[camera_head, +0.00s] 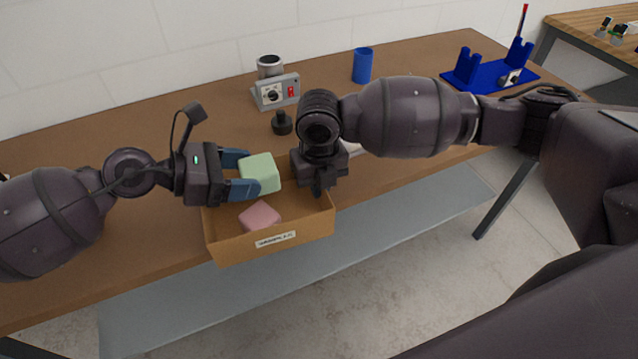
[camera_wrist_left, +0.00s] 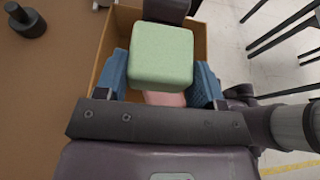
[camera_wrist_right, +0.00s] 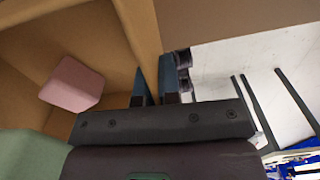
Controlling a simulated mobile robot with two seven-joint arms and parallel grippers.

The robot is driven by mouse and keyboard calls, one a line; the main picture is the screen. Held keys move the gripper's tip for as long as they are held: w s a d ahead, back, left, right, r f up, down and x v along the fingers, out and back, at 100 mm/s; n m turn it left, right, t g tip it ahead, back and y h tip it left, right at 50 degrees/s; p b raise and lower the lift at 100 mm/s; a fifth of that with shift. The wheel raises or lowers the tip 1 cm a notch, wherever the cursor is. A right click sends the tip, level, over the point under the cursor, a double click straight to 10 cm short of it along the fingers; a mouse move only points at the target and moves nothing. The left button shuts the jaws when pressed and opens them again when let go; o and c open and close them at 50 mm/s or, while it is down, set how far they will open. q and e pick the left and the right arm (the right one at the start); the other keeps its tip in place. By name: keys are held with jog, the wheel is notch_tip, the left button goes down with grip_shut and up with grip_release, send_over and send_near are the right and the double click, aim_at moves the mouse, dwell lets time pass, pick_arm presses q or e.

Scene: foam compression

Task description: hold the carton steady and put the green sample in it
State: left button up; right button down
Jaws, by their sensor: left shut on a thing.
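The open brown carton (camera_head: 218,243) stands at the table's front edge with a label on its front wall. My left gripper (camera_head: 250,174) is shut on the green sample (camera_head: 260,170), a pale green block, and holds it over the back part of the carton. The block also shows between the blue fingers in the left wrist view (camera_wrist_left: 161,55). My right gripper (camera_wrist_right: 156,84) is at the carton's right wall. Its fingers are close together, one on each side of that wall (camera_wrist_right: 143,30). In the head view its fingertips are mostly hidden.
A pink block (camera_head: 260,215) lies inside the carton. Behind it on the table (camera_head: 130,130) are a black knob-like piece (camera_head: 282,124), a grey device (camera_head: 276,92), a blue cup (camera_head: 362,65) and a blue stand (camera_head: 490,75). The tabletop behind the left arm is clear.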

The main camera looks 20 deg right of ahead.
aim_at(250, 209)
pick_arm(q)
jog(key=shift+f, duration=2.15)
jog(key=shift+s+a+f, duration=0.1)
jog(key=shift+s+f, duration=0.1)
jog(key=shift+f, duration=0.65)
pick_arm(e)
jog(key=shift+s, duration=0.15)
pick_arm(q)
jog(key=o, duration=1)
jog(key=shift+f, duration=0.1)
jog(key=shift+c, duration=0.2)
pick_arm(e)
jog(key=shift+d+f, duration=0.1)
pick_arm(q)
jog(key=shift+w+a+r, duration=0.1)
jog(key=shift+a+r, duration=0.1)
jog(key=shift+a, duration=0.35)
pick_arm(e)
jog(key=shift+d, duration=0.15)
jog(key=shift+a, duration=0.25)
pick_arm(q)
jog(key=r+v, duration=0.1)
jog(key=v, duration=1)
jog(key=shift+d+r, duration=0.3)
